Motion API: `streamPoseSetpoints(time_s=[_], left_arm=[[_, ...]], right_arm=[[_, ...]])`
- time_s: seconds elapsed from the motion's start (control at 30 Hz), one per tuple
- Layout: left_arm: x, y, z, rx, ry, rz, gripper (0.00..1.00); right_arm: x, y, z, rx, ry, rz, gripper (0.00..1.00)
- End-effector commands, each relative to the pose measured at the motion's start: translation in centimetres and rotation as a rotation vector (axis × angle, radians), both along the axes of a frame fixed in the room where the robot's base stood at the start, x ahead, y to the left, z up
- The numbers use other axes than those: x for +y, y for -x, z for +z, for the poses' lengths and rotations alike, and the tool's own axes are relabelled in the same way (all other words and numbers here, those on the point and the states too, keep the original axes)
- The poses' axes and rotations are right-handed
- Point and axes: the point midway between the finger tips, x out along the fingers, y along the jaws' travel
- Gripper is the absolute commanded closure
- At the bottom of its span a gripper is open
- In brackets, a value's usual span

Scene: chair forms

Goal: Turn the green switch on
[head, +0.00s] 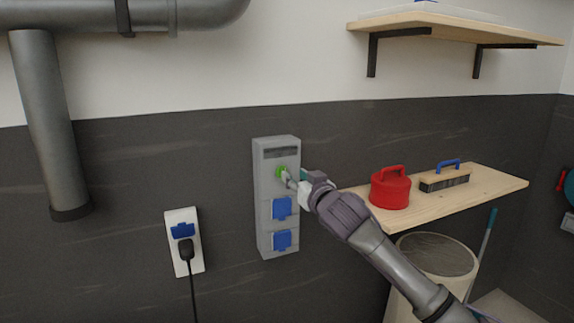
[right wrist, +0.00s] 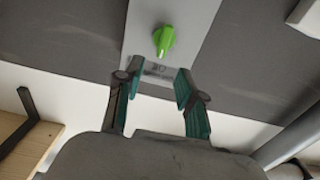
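The green switch (head: 281,172) is a small rotary knob on the upper part of a grey wall box (head: 265,215). In the right wrist view the green switch (right wrist: 164,40) shows whole, its pointer slightly tilted from upright in the picture. My right gripper (head: 293,180) is close in front of the box, just right of the switch in the head view. In the right wrist view my right gripper (right wrist: 157,84) has its two fingers apart with nothing between them. The switch appears beyond the fingertips, apart from them. My left gripper is not in view.
Below the switch are two blue-covered sockets (head: 282,208). A white socket (head: 173,252) with a black plug (head: 186,250) is to the left. A wooden shelf (head: 500,187) on the right holds a red canister (head: 390,190) and a brush (head: 444,180). A bin (head: 438,254) stands below.

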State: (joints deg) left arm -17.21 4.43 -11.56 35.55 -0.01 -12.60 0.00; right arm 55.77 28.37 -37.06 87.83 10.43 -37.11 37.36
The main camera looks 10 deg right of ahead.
Motion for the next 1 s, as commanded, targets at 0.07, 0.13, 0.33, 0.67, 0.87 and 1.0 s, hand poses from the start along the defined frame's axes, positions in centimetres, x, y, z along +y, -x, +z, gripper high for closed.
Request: streamPoseSetpoints(time_s=[0.07,0.13,0.33,0.67,0.87,1.0], left_arm=[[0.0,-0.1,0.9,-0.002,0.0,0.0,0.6],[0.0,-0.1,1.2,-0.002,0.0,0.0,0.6],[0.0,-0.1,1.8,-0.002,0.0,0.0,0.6],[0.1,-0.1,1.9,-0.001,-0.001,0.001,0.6],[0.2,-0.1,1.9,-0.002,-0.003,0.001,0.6],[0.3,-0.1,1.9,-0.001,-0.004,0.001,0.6]], right_arm=[[0.3,-1.6,0.3,0.001,-0.002,-0.001,0.61],[0.6,-2.8,0.3,0.001,-0.002,0.0,0.61],[1.0,-5.1,0.1,0.001,0.0,0.0,0.61],[1.2,-5.9,-0.1,0.0,0.0,0.001,0.61],[1.2,-5.9,-0.1,0.0,0.0,0.001,0.75],[1.2,-5.9,-0.1,0.0,0.0,0.0,0.98]])
